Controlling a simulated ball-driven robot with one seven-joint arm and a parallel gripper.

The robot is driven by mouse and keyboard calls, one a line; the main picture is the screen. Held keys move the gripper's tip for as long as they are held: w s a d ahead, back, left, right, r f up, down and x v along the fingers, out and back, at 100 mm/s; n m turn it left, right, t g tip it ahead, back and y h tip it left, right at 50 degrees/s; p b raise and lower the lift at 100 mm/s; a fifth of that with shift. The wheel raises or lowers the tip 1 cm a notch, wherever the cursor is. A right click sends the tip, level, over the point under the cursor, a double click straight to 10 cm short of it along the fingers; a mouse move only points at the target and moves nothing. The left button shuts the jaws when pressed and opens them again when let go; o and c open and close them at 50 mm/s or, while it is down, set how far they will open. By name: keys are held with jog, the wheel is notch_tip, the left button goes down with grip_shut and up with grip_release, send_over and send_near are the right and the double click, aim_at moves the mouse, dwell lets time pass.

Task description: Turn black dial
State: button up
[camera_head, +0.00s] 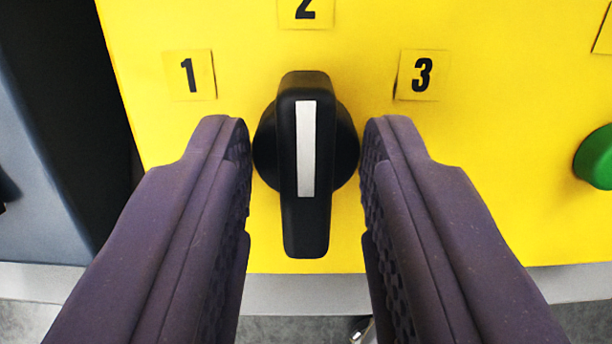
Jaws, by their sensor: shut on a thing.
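The black dial (321,222) is on a yellow panel in the middle of the view. It has a round base and a raised bar handle with a white stripe, and the bar stands upright, in line with the label 2 (305,10). Label 1 (189,75) is at its upper left and label 3 (422,74) at its upper right. My gripper (306,145) has one dark purple finger on each side of the dial, shut on its round base. The fingers hide parts of the panel to the left and right of the dial.
The yellow panel (480,120) fills most of the view. A green round button (595,158) sits at the right edge. A grey-blue body (50,130) stands at the left beyond a dark gap. A grey strip (300,294) runs below the panel.

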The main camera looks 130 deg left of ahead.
jog(key=shift+f, duration=0.1)
jog(key=o, duration=0.7)
jog(key=p+v, duration=0.2)
jog(key=v, duration=0.6)
